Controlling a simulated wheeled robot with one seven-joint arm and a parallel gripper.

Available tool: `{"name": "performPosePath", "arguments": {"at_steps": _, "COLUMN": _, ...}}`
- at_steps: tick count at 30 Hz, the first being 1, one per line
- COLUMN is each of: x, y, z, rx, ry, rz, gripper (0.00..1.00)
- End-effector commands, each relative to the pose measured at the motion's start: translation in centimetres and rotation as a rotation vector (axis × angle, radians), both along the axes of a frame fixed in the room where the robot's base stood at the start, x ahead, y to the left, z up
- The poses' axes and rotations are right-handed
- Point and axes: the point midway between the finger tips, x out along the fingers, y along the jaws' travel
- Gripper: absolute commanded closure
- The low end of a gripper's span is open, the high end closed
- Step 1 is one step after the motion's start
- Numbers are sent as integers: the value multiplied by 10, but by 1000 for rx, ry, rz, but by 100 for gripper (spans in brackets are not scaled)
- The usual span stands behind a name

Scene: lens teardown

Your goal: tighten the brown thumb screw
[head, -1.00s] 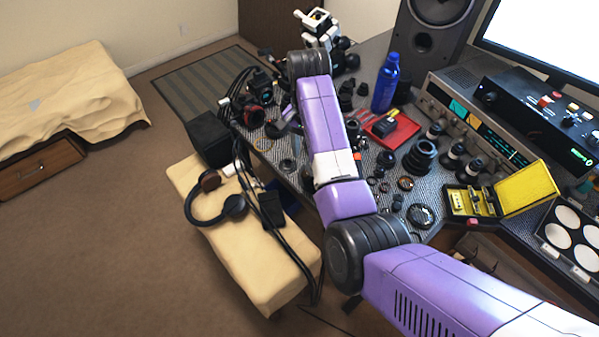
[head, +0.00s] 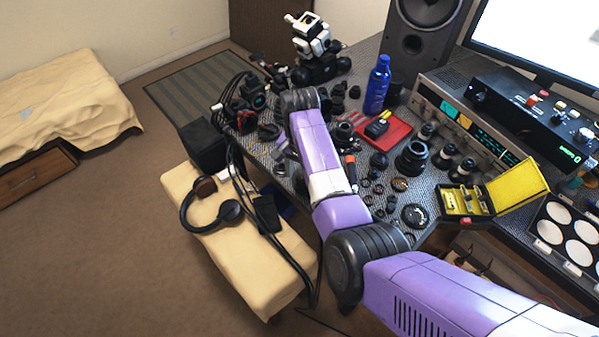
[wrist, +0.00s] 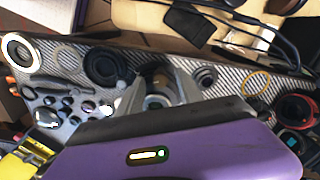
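My gripper (wrist: 160,84) shows in the wrist view with its two grey fingers apart, over the grey patterned desk mat (wrist: 225,82). A dark, brownish round part shows between and beyond the fingers. I cannot tell whether it is the brown thumb screw, or whether a finger touches it. No brown thumb screw can be made out clearly in either view. In the head view my purple arm reaches over the desk and mostly hides the gripper.
Lens parts crowd the mat, with a black ring (wrist: 103,65) left of the gripper and a small dark round part (wrist: 206,76) right. A red tray (head: 397,131), blue bottle (head: 377,88) and open yellow case (head: 515,186) stand right of my arm. Headphones (head: 229,212) lie on the bench.

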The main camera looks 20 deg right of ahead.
Motion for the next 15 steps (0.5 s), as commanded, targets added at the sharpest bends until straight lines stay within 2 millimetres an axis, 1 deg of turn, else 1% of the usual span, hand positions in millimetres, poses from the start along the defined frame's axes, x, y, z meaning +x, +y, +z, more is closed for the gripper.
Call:
{"name": "performPosePath", "arguments": {"at_steps": 1, "x": 0, "y": 0, "z": 0, "rx": 0, "ry": 0, "rz": 0, "gripper": 65}}
{"name": "performPosePath", "arguments": {"at_steps": 5, "x": 0, "y": 0, "z": 0, "rx": 0, "ry": 0, "rz": 0, "gripper": 90}}
{"name": "performPosePath", "arguments": {"at_steps": 6, "x": 0, "y": 0, "z": 0, "rx": 0, "ry": 0, "rz": 0, "gripper": 98}}
{"name": "performPosePath", "arguments": {"at_steps": 7, "x": 0, "y": 0, "z": 0, "rx": 0, "ry": 0, "rz": 0, "gripper": 100}}
{"name": "performPosePath", "arguments": {"at_steps": 12, "x": 0, "y": 0, "z": 0, "rx": 0, "ry": 0, "rz": -5, "gripper": 100}}
{"name": "performPosePath", "arguments": {"at_steps": 15, "x": 0, "y": 0, "z": 1, "rx": 1, "ry": 1, "rz": -50, "gripper": 100}}
